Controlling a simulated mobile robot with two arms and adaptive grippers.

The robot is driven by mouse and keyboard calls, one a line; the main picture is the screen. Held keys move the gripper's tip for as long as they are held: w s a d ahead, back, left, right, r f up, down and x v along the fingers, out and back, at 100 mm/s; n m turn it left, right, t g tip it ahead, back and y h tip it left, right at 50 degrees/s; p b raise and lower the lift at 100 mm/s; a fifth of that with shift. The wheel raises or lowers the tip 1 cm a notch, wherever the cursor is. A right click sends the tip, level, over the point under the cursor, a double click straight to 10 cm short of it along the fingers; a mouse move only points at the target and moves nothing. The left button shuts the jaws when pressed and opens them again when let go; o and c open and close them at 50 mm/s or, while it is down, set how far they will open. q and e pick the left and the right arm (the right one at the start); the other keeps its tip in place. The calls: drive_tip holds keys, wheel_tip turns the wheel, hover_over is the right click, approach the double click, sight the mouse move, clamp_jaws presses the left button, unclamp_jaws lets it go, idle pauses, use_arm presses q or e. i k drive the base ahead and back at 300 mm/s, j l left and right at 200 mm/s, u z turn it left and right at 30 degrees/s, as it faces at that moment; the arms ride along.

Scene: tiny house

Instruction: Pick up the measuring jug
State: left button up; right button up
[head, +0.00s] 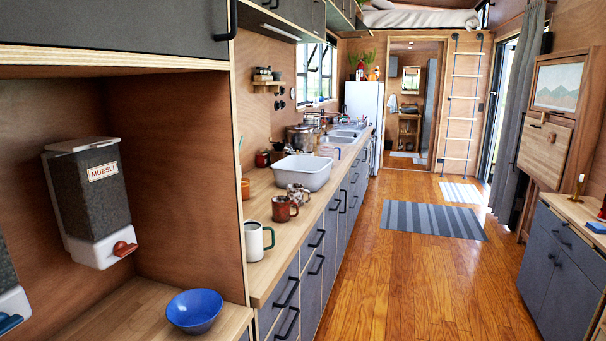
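I cannot make out a measuring jug for certain. A white cup-like vessel with a dark green handle (254,243) stands upright near the front end of the long wooden counter (262,285). Behind it stand a reddish-brown mug (281,210) and a speckled brown and white mug (298,192). Metal pots and other small items farther back are too small to tell apart. Neither of my grippers is in view.
A white basin (303,172) sits on the counter before the sink (343,136). A blue bowl (194,311) stands below a muesli dispenser (92,200) at left. The wooden floor (400,285) is clear, with a striped rug (432,220) farther back. Cabinets (560,262) stand at right.

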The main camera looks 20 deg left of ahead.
sight(324, 150)
drive_tip(key=i+l, duration=0.1)
drive_tip(key=i, duration=1.5)
drive_tip(key=i+l, duration=0.1)
drive_tip(key=i, duration=1.5)
